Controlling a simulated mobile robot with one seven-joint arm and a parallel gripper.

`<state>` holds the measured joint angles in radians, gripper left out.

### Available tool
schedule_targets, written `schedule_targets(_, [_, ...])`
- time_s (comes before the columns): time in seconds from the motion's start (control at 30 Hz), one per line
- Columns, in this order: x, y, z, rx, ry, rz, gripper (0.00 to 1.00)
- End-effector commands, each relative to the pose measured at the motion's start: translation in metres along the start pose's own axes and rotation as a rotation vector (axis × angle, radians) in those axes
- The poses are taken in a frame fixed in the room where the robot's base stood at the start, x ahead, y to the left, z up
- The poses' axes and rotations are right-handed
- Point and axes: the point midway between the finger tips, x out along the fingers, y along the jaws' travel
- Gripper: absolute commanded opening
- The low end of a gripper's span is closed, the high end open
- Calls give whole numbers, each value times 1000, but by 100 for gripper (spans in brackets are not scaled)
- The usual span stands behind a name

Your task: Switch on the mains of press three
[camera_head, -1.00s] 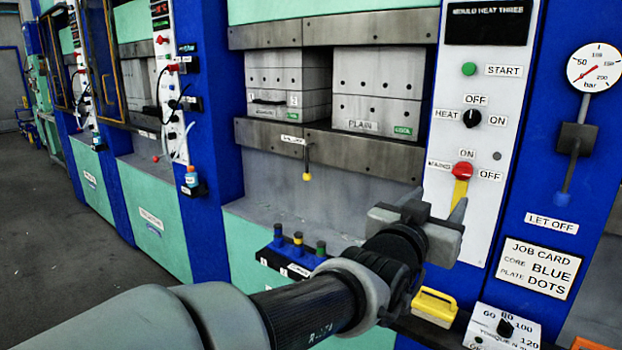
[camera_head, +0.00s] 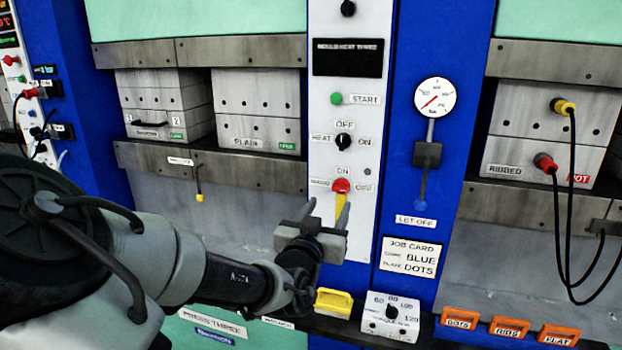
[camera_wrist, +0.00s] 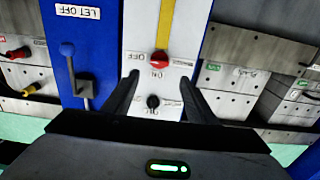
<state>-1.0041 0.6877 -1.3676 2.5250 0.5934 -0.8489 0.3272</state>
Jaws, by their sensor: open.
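The mains switch is a red knob (camera_head: 341,186) low on the white control panel (camera_head: 325,100) of press three, with ON above it and OFF to its right. A yellow strip runs down from the knob. The knob also shows in the wrist view (camera_wrist: 159,58), where the picture is upside down. I cannot tell which way the knob points. My gripper (camera_head: 327,211) is open and empty, just below the knob in the head view. In the wrist view its fingers (camera_wrist: 160,79) stand apart, with the knob centred just beyond their tips. The display (camera_head: 347,57) is dark.
Above the mains are the black heat knob (camera_head: 343,142) and green start button (camera_head: 336,98). To the right are a gauge (camera_head: 435,97) and blue-tipped let-off lever (camera_head: 421,190). A yellow-handled item (camera_head: 334,302) and torque dial box (camera_head: 392,315) sit below my gripper.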

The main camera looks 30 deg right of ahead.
Motion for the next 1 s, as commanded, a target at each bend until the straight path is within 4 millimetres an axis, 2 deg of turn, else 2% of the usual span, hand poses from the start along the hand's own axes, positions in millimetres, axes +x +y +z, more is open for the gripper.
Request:
schedule_targets(0.03, [6,3,-6,-4,-2,6,52])
schedule_targets(0.1, [12,4,-2,-1,-10,6,52])
schedule_targets(0.17, [26,3,6,3,-6,5,52])
schedule_targets(0.3, [55,3,5,2,-6,4,52])
schedule_targets(0.5, [85,2,5,2,-7,3,52])
schedule_targets(0.7, [96,2,5,3,-8,1,52])
schedule_targets(0.97, [97,2,4,3,-8,1,52])
schedule_targets(1.0, [97,2,4,3,-8,1,45])
